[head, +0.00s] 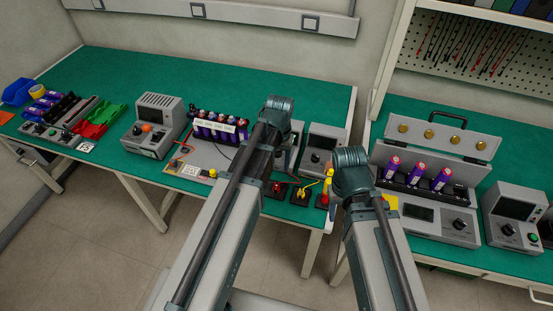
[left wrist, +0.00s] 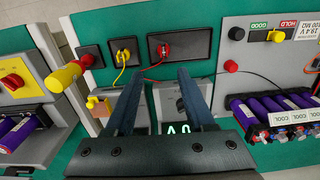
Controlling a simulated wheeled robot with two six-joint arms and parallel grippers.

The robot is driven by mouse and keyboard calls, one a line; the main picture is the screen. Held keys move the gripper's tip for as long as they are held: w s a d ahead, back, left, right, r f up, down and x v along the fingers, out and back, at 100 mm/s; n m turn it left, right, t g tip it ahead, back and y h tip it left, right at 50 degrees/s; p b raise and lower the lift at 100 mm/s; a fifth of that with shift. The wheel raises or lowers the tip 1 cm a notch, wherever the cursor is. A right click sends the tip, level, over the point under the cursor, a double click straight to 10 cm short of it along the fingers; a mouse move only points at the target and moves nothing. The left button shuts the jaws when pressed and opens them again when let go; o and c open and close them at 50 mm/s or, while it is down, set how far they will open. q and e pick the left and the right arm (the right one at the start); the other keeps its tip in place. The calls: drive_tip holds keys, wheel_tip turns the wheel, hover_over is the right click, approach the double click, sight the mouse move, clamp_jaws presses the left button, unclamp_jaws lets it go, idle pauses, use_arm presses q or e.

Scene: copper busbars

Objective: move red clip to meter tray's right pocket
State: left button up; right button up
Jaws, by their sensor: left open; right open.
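A red clip (left wrist: 163,50) with a thin lead sits in a wide black tray (left wrist: 195,46), towards its left end in the left wrist view. It also shows in the head view (head: 281,188), beside my left arm. A yellow clip (left wrist: 123,56) sits in a smaller black tray (left wrist: 117,43). Another red piece (left wrist: 88,60) is at a third small tray (left wrist: 89,50). I cannot tell which tray is the meter's. My left gripper (left wrist: 157,76) is open and empty above the grey meter (left wrist: 172,103). My left arm hides it in the head view. My right gripper is hidden.
A yellow-and-red plug (left wrist: 63,77) is near at left. The head view shows an open tester case (head: 435,140) on the right bench and coloured bins (head: 100,118) at far left.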

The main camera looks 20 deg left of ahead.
use_arm(q)
drive_tip(key=s+d+m+y, duration=0.1)
drive_tip(key=s+d+m, duration=0.2)
drive_tip(key=s+d, duration=0.6)
drive_tip(key=s, duration=0.4)
drive_tip(key=shift+s+d, duration=0.3)
drive_tip(key=shift+d, duration=0.05)
idle(0.4)
